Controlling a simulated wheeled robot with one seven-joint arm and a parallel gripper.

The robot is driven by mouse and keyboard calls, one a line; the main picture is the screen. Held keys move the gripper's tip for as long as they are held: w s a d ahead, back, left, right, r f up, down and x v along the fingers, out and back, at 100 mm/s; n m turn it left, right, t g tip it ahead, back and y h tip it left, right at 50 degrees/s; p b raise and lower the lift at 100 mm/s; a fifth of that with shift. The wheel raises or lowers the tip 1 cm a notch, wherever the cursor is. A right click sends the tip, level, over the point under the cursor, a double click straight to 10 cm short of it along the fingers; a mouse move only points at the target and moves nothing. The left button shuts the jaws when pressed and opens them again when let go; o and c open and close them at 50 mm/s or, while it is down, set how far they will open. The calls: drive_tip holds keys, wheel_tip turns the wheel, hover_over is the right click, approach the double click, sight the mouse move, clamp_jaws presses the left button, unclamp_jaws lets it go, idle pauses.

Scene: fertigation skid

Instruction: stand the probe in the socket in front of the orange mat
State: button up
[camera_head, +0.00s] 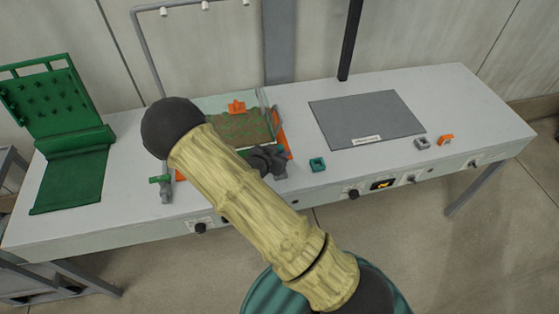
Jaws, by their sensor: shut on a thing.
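My arm crosses the front of the view and covers part of the orange mat (283,142). A dark part, seemingly my gripper (268,161), shows just right of the arm at the mat's front edge. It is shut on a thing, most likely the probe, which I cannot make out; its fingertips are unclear. A small teal square socket (317,164) sits right of the gripper, near the table's front edge. A grey socket (422,143) and an orange one (446,140) sit farther right. Which socket is meant is unclear; my arm may hide another.
A tray with a green-brown surface (240,128) and an orange piece (236,107) lies over the mat. A grey fitting with a green handle (164,187) stands left.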

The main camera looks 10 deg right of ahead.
drive_tip(key=shift+f+p, duration=0.3)
drive_tip(key=shift+f, duration=1.75)
drive_tip(key=shift+f, duration=0.1)
drive_tip(key=o, duration=1)
